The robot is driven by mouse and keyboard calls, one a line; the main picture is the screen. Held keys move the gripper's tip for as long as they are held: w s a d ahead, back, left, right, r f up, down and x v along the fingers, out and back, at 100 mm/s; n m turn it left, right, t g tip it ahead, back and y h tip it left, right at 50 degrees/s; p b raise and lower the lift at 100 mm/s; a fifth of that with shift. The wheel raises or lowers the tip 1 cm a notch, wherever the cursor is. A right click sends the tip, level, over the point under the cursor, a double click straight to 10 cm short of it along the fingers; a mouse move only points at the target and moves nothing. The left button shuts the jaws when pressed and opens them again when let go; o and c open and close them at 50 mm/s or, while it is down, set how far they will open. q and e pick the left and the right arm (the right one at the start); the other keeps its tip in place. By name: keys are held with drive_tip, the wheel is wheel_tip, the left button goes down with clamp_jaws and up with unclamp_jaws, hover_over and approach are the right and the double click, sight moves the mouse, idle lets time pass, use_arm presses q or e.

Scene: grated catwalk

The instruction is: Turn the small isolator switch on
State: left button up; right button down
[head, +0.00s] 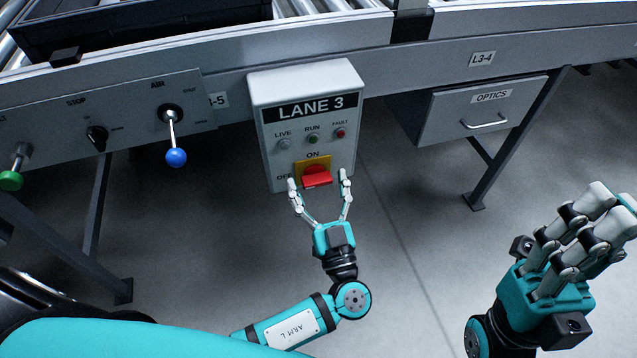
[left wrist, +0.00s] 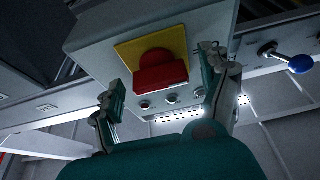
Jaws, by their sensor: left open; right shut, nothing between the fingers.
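The isolator switch is a red handle (head: 317,178) on a yellow plate (head: 313,162), low on the front of a grey box (head: 262,110) labelled LANE 3. ON is printed above the plate and OFF at its left. The handle lies roughly crosswise. My left gripper (head: 317,177) is open, with one finger on each side of the handle. In the left wrist view the red handle (left wrist: 160,74) shows between the spread fingers (left wrist: 164,72), with gaps on both sides. My right gripper (head: 612,205) is shut and empty, at the right over the floor.
At the left a panel carries a blue-knobbed AIR lever (head: 176,157), a black STOP knob (head: 97,137) and a green-knobbed lever (head: 12,180). An OPTICS drawer (head: 480,112) hangs at the right. A conveyor runs along the top. Open floor lies between the box and drawer.

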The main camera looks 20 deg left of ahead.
use_arm(q)
drive_tip(key=c, duration=1.2)
